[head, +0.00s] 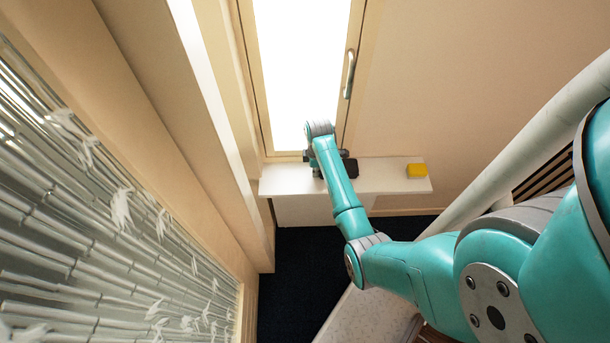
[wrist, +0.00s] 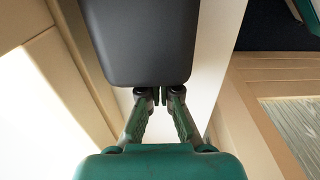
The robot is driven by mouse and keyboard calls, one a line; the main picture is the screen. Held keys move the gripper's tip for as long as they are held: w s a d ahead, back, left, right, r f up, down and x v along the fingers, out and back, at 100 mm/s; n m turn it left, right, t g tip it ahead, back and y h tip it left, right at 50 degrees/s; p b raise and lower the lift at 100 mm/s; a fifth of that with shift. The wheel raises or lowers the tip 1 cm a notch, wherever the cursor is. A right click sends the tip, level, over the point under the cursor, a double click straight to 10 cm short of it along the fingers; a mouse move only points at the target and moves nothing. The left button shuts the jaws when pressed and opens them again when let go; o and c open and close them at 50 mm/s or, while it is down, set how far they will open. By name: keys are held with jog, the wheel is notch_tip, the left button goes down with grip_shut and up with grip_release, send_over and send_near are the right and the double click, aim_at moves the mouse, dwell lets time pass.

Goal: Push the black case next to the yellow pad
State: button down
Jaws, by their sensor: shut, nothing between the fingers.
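The black case (head: 350,168) lies on the white shelf (head: 385,180), just right of my gripper and partly hidden by my arm. In the wrist view the case (wrist: 138,40) is a large dark block with rounded corners, filling the top middle. My gripper (wrist: 160,94) is shut and empty, its fingertips at the case's near edge, right of that edge's middle. I cannot tell whether they touch it. In the head view my gripper (head: 316,170) is low over the shelf. The yellow pad (head: 417,170) sits near the shelf's right end, with bare shelf between it and the case.
A bright window (head: 300,70) with a handle (head: 349,75) stands behind the shelf. A wall and frame close off the shelf's left end. A bamboo-patterned panel (head: 100,220) is at the left. The dark floor (head: 300,270) lies below the shelf's front edge.

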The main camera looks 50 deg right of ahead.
aim_at(350, 166)
jog(key=s+d, duration=0.2)
jog(key=s, duration=0.1)
jog(key=s+d, duration=0.5)
jog(key=s, duration=0.1)
jog(key=shift+s+d, duration=0.2)
jog(key=shift+s, duration=0.1)
jog(key=shift+r, duration=0.1)
